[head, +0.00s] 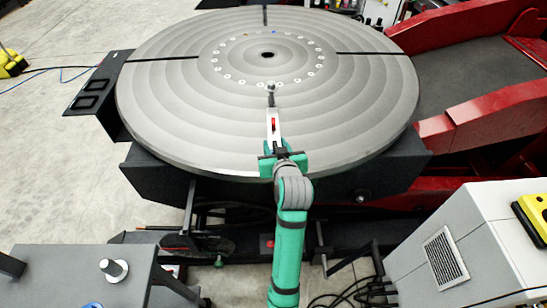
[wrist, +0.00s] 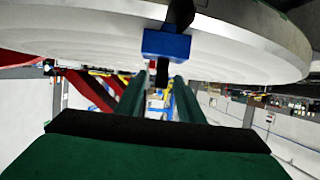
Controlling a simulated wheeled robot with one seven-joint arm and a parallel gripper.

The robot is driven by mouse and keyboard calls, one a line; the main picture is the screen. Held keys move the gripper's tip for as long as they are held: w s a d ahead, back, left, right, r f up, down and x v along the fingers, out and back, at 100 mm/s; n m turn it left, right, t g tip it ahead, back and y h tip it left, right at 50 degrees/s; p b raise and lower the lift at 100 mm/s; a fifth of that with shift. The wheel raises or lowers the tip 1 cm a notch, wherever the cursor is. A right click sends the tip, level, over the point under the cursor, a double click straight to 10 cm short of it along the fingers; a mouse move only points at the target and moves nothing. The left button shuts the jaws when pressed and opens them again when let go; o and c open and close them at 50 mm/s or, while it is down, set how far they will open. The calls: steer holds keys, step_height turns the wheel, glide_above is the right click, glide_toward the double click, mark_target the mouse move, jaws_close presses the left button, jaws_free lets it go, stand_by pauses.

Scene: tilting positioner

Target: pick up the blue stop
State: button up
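The blue stop is a small blue block (wrist: 167,45) in the upper middle of the wrist view, against a dark post. My gripper (wrist: 161,78) shows there as two green fingers with a gap between them, so it is open and empty. The block lies just past the fingertips, and a dark piece shows below it between them. I cannot tell whether the fingers touch it. In the head view my gripper (head: 276,151) is at the near edge of the round table (head: 180,110); the block there is hidden or too small to make out.
A metal arm with a red part (head: 273,124) reaches inward over the table from near my gripper. Tiny blue and orange marks sit at the far side of the hole ring. Red frame beams (head: 480,115) stand right; a grey cabinet (head: 450,240) stands at lower right.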

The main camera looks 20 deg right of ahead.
jaws_close()
stand_by(0.7)
steer(key=shift+s, duration=0.1)
stand_by(0.5)
